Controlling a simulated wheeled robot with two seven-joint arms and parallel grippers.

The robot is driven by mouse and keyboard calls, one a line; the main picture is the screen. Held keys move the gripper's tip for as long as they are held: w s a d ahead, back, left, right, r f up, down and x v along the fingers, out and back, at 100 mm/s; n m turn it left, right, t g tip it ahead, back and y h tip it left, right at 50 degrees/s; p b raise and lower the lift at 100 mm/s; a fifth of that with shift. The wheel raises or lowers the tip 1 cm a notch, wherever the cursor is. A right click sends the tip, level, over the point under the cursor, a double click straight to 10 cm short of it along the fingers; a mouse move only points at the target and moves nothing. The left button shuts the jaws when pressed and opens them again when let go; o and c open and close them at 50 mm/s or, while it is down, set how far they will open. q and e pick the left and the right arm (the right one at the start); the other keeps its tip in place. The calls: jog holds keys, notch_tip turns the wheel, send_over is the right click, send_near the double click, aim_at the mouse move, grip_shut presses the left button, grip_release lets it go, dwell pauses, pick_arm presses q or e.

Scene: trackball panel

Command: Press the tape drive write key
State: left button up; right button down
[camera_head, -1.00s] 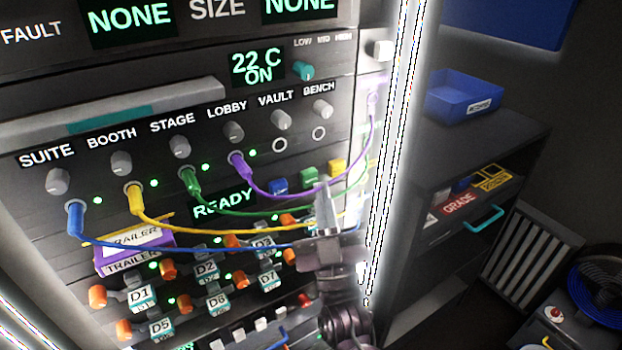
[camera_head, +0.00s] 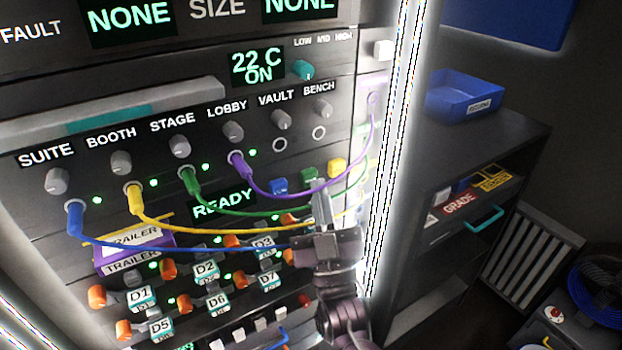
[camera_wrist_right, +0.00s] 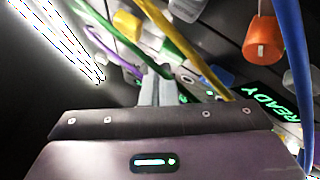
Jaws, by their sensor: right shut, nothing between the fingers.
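The tape drive's READY display (camera_head: 223,204) glows green. To its right sit a blue key (camera_head: 278,186), a green key (camera_head: 308,176) and a yellow key (camera_head: 336,167); I cannot read which is the write key. My right gripper (camera_head: 319,190) is shut and empty, its tips just below the green key in the head view. In the right wrist view, the gripper tips (camera_wrist_right: 157,77) point toward the green key (camera_wrist_right: 174,48), with the yellow key (camera_wrist_right: 127,22) to the left and the blue key (camera_wrist_right: 217,77) to the right. Contact cannot be told. My left gripper is not in view.
Purple (camera_head: 300,192), green (camera_head: 240,213), yellow (camera_head: 200,232) and blue (camera_head: 150,248) patch cables hang across the panel close around my right gripper. Orange-handled drawers labelled D1 (camera_head: 139,299) and onward sit below. A bright light strip (camera_head: 393,150) stands right of the panel.

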jog(key=shift+w+a, duration=0.25)
jog(key=shift+w, duration=0.05)
dwell(0.6)
dwell(0.4)
jog(key=shift+s+d, duration=0.5)
jog(key=shift+s, duration=0.2)
jog(key=shift+p, duration=0.3)
jog(key=s+d, duration=0.1)
jog(key=s, duration=0.1)
jog(key=s+d+p, duration=0.1)
jog(key=s+d, duration=0.1)
jog(key=shift+f, duration=0.1)
dwell(0.4)
